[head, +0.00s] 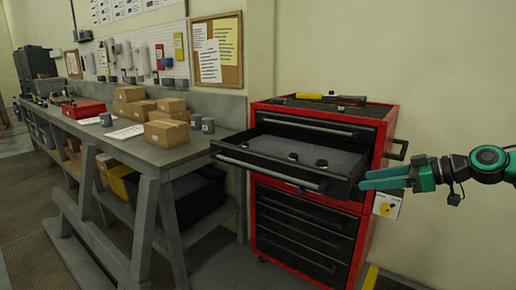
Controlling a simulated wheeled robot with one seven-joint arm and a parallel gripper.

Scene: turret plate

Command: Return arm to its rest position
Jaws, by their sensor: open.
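My gripper (386,178) is green and reaches in from the right edge of the head view, held level with its fingers pointing left. Its fingertips are close to the right front corner of an open drawer (262,175); I cannot tell whether they touch it. The fingers look nearly edge-on, and nothing shows between them. The drawer is pulled out of a red tool cabinet (382,140) and holds a few small dark round parts (322,163) on its grey floor.
A long grey workbench (165,154) with cardboard boxes (167,133), grey cups and a red case (83,108) stands to the left. Tools (316,97) lie on the cabinet top. A side handle (398,149) sticks out above my gripper. Floor at the lower right is clear.

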